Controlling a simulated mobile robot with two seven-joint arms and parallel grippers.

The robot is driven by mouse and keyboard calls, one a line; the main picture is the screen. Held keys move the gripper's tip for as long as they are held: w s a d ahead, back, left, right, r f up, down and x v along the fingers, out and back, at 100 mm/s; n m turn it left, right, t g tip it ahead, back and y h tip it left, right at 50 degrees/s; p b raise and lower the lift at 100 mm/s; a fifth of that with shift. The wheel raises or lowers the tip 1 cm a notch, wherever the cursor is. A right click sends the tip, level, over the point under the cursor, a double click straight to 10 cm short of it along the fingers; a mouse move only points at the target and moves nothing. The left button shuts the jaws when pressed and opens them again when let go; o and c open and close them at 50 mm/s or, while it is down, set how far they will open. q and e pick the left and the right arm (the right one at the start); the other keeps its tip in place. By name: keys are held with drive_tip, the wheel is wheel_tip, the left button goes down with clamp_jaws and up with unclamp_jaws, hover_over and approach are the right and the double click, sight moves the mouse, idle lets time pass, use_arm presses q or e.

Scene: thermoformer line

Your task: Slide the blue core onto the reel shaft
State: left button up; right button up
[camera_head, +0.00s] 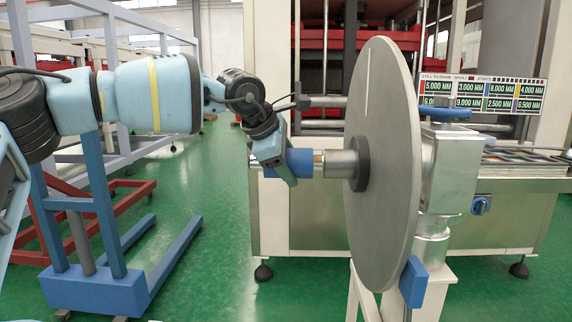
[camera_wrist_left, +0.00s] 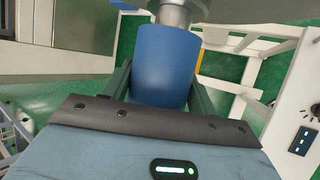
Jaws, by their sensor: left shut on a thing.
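The blue core (camera_head: 300,162) is held level in my left gripper (camera_head: 284,164), whose fingers are shut on it. In the head view it lines up with the metal reel shaft (camera_head: 338,164), which points left from the large grey disc (camera_head: 384,165). The core's right end meets the shaft's narrow tip; I cannot tell whether it is around the tip or just in front of it. In the left wrist view the core (camera_wrist_left: 165,62) sits between the fingers, with the shaft (camera_wrist_left: 174,14) directly beyond it. My right gripper is not in view.
A metal housing on a stand (camera_head: 450,170) carries the disc. Behind is a machine with a steel cabinet (camera_head: 310,215) and a size display board (camera_head: 483,94). A blue wheeled frame (camera_head: 95,285) stands at the left. Green floor (camera_head: 215,235) lies open between.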

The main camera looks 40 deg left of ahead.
use_arm(q)
drive_tip(key=shift+w+d, duration=0.65)
drive_tip(key=shift+d, duration=0.15)
drive_tip(key=o, duration=1.4)
drive_tip(key=shift+c, duration=0.2)
drive_tip(key=shift+v, duration=3.95)
